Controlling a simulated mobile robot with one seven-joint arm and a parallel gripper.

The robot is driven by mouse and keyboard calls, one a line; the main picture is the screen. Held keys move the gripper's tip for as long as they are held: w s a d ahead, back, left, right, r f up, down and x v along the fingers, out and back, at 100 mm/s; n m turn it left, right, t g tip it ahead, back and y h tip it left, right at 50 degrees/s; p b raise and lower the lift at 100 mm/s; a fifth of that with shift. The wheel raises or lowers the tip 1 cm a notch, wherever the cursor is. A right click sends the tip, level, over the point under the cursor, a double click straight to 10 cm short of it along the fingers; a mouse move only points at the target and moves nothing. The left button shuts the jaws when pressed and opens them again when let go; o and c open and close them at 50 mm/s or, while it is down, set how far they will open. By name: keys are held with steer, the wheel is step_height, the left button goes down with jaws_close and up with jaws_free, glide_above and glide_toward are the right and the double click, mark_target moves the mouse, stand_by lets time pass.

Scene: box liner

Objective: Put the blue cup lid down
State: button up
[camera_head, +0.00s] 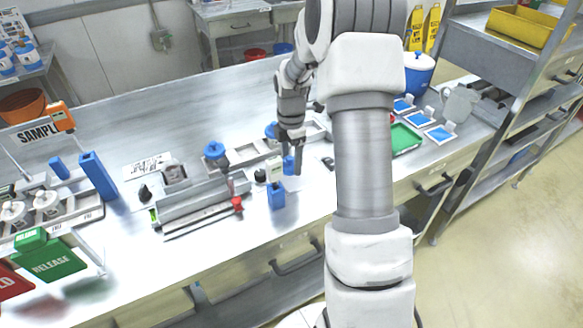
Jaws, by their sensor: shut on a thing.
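My gripper (287,168) points down over the middle of the workbench. Its fingers are shut on a small blue piece, which I take to be the blue cup lid (288,164). The lid is partly hidden by the fingers. A white patch shows on the bench just below it; I cannot tell whether the lid touches the bench. A round blue-topped item (215,151) stands to the left, and a blue block (276,195) stands just in front of my gripper.
A grey metal fixture (200,200) with a red-ended rod lies left of my gripper. A green tray (404,138) and blue square pads (440,133) lie to the right, beyond my arm. A green RELEASE bin (50,262) is at front left. The bench's front middle is clear.

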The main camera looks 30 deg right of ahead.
mark_target(291, 163)
steer(key=shift+f, duration=1.75)
steer(key=shift+f, duration=0.2)
steer(key=o, duration=1.2)
